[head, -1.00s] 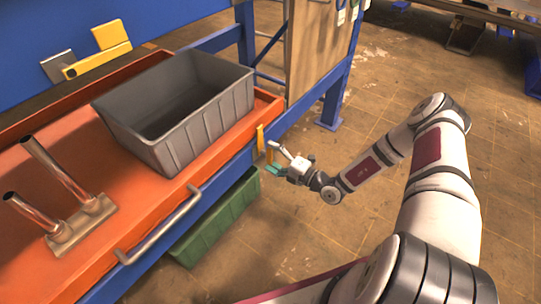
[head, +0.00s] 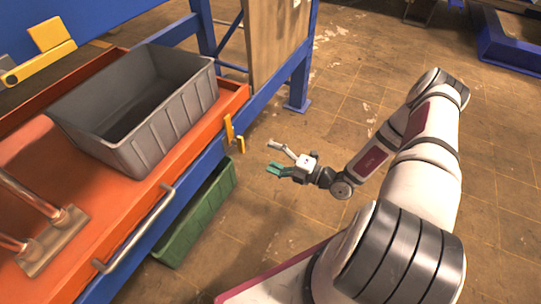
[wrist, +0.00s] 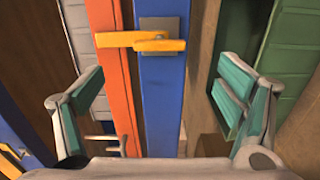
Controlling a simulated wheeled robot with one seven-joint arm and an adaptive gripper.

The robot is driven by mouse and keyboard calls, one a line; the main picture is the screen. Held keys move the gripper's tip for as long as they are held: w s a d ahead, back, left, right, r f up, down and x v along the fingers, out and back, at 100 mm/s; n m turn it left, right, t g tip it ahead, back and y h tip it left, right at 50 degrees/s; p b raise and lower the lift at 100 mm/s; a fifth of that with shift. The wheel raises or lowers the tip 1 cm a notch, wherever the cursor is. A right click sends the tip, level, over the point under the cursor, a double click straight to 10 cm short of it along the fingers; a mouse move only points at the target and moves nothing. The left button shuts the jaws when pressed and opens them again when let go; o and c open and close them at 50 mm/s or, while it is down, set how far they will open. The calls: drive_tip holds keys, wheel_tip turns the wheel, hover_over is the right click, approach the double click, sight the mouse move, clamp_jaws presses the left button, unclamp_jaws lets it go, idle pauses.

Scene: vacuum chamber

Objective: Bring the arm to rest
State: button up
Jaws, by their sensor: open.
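My gripper (head: 272,157) is in the middle of the head view, over the floor to the right of the orange workbench (head: 125,212). Its fingers are spread and hold nothing. In the wrist view the two green-padded fingers of my gripper (wrist: 165,95) stand wide apart at left and right. Between them, farther off, show the blue bench frame (wrist: 163,100) and a yellow latch (wrist: 158,43). The arm is bent, with its elbow at the upper right of the head view.
A grey bin (head: 185,115) sits on the orange workbench beside a metal fixture with two tubes (head: 52,240). A green bin (head: 200,215) is below the bench. A blue post (head: 303,65) stands behind. The floor (head: 290,215) around my gripper is clear.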

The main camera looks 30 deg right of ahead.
drive_tip(key=s+a+r+n+g+y, duration=0.1)
drive_tip(key=s+a+r+n+g, duration=0.2)
drive_tip(key=r+n, duration=0.4)
drive_tip(key=a+r+n+g+y, duration=0.2)
drive_tip(key=a+r+n+g, duration=0.1)
drive_tip(key=r+n+g, duration=0.3)
drive_tip(key=s+a+r+n+g+y, duration=0.1)
drive_tip(key=s+a+r+n+g, duration=0.15)
drive_tip(key=r+n, duration=0.5)
drive_tip(key=s+a+r+n+g+h, duration=0.5)
drive_tip(key=s+r+n+g, duration=0.1)
drive_tip(key=s+r+n, duration=0.5)
drive_tip(key=s+d+r+n+t+h, duration=0.1)
drive_tip(key=s+d+r+n+h, duration=0.15)
drive_tip(key=s+n, duration=0.3)
drive_tip(key=s+d+r+n+t+h, duration=0.1)
drive_tip(key=s+d+r+n+h, duration=0.1)
drive_tip(key=s+n+h, duration=0.3)
drive_tip(key=s+d+r+n+t+h, duration=0.1)
drive_tip(key=s+d+r+n+h, duration=0.15)
drive_tip(key=s+n, duration=0.35)
wheel_tip(320, 180, up, 31)
drive_tip(key=m+t+p, duration=0.1)
drive_tip(key=t+p, duration=0.3)
drive_tip(key=p, duration=2.5)
drive_tip(key=shift+s+a+r, duration=0.15)
drive_tip(key=shift+s+a, duration=0.1)
